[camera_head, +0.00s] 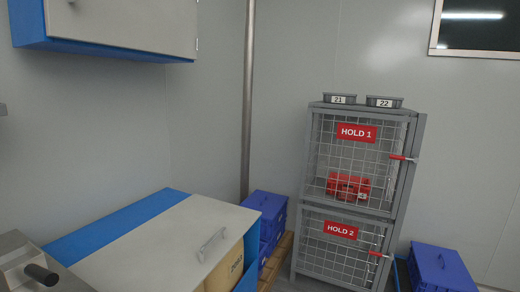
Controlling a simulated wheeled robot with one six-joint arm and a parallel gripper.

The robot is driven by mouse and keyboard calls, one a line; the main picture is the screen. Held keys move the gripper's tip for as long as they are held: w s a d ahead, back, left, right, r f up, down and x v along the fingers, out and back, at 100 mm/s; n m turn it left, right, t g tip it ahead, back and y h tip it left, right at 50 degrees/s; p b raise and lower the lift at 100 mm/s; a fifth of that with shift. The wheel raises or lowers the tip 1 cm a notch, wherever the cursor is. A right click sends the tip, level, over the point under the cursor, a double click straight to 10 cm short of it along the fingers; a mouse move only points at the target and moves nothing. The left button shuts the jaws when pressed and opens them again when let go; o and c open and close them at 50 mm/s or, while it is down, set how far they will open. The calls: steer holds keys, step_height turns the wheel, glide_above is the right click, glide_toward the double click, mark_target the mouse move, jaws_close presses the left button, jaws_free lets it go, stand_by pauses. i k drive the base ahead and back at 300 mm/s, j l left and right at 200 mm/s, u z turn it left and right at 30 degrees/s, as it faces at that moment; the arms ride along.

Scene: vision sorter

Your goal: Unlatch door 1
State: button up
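A grey metal cage (300,238) stands against the back wall, right of the middle. Its upper mesh door (325,158) carries a red sign reading "HOLD 1" and looks closed. A red latch handle (402,158) sticks out at that door's right edge, roughly level. The lower mesh door (320,258) has a "HOLD 2" sign and its own red latch handle (379,254). A red crate (348,186) is behind the upper mesh. My gripper is not visible, and the cage is some distance away.
Two small grey trays marked 21 (340,98) and 22 (384,101) sit on the cage. Blue crates (266,203) stand left of it, and another blue box (443,270) right. A cabinet (165,245) fills the lower left; a wall cupboard (125,22) hangs above.

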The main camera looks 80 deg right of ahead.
mark_target(415, 159)
steer(key=z, duration=3.25)
